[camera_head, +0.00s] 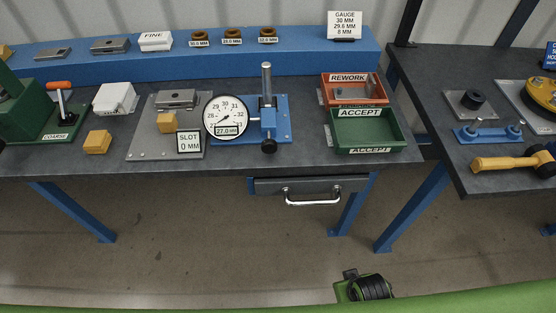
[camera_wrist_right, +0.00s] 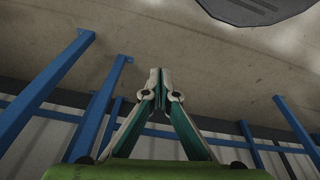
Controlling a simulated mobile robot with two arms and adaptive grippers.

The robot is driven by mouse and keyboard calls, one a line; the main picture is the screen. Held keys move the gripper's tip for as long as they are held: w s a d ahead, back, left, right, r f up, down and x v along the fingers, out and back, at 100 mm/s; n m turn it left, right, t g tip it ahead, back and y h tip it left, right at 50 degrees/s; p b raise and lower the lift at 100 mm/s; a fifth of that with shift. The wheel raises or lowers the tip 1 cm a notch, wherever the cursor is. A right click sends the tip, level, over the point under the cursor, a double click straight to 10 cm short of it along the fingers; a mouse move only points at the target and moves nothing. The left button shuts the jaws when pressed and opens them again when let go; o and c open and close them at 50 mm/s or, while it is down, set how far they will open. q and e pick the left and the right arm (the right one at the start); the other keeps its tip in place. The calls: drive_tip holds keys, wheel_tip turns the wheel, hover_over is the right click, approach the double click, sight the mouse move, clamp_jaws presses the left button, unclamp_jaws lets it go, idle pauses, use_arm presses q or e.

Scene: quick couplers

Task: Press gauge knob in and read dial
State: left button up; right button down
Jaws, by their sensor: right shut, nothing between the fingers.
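The gauge's round white dial (camera_head: 225,112) faces me at the middle of the bench. A window low on it appears to read 27.0 MM; its needle is too small to read. The dial sits left of a blue stand (camera_head: 283,128) with an upright metal post (camera_head: 266,84). A black knob (camera_head: 269,146) is at the stand's front, with nothing touching it. My right gripper (camera_wrist_right: 157,76) shows in the right wrist view, shut and empty, apart from the gauge. My left gripper is not in view.
A card (camera_head: 188,142) reading SLOT 0 MM stands left of the dial on a grey plate (camera_head: 145,140). Right of the stand are a red REWORK bin (camera_head: 325,97) and a green ACCEPT bin (camera_head: 368,141). A drawer (camera_head: 262,187) hangs below the bench. A yellow block (camera_head: 97,142) lies left.

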drive_tip(key=w+a+r+n+t+y+b, duration=0.1)
drive_tip(key=w+r+n+t, duration=0.3)
drive_tip(key=w+r, duration=0.5)
drive_tip(key=w+r+n+t+b, duration=0.1)
drive_tip(key=w+r+n+t, duration=0.3)
drive_tip(key=r, duration=0.8)
drive_tip(key=w+a+r+n+t+y, duration=0.1)
drive_tip(key=a+r+n+t+y, duration=0.1)
drive_tip(key=a+r+n+y, duration=0.8)
drive_tip(key=n+y, duration=0.1)
drive_tip(key=n, duration=0.5)
drive_tip(key=shift+w+a+n+y, duration=0.2)
drive_tip(key=shift+w+n+y, duration=0.1)
drive_tip(key=shift+w+n, duration=0.1)
